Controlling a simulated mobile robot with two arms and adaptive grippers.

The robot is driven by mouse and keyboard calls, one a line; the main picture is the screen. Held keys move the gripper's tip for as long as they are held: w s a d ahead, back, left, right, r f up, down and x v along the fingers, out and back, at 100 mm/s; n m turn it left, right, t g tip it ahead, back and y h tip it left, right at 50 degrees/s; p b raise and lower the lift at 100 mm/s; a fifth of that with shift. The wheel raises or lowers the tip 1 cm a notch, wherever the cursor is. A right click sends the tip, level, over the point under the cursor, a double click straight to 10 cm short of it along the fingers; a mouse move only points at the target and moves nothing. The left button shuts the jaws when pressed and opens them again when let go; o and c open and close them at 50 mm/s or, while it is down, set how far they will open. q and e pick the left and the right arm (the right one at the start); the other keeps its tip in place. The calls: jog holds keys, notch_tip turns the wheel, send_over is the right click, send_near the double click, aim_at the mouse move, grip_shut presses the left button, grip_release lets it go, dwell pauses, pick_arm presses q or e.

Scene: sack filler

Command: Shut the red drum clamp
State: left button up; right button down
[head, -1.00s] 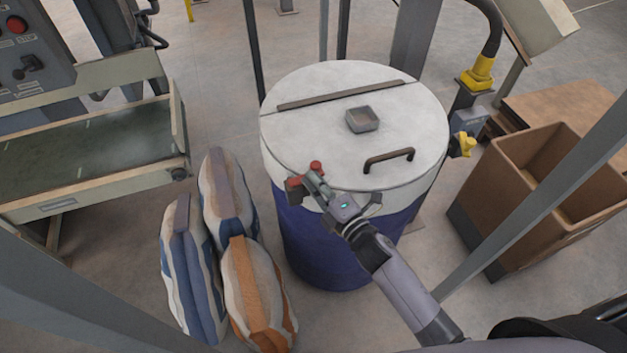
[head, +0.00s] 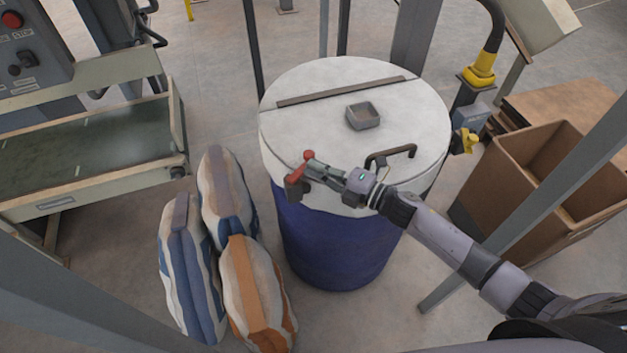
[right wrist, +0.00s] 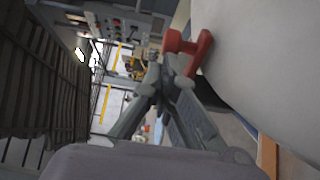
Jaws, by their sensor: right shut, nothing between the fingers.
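The red drum clamp (head: 298,170) sits at the left front of the drum's rim, its red handle slanting from the lid edge down to a dark bracket on the side. The drum (head: 335,245) is blue with a pale upper band and a whitish round lid (head: 300,130). My right gripper (head: 314,170) is shut and empty, its tips right beside the red handle; I cannot tell whether they touch. In the right wrist view the red handle (right wrist: 187,48) shows just beyond the shut fingers (right wrist: 167,75), against the pale drum. My left gripper is out of view.
Several striped sacks (head: 225,245) stand left of the drum. An open brown box (head: 545,180) is at the right, behind a grey post (head: 560,190). The lid carries a dark handle (head: 400,152) and a small square cup (head: 363,116). A conveyor-like trough (head: 90,150) is at the left.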

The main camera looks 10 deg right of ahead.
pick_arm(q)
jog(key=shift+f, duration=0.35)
pick_arm(e)
jog(key=shift+w, duration=0.25)
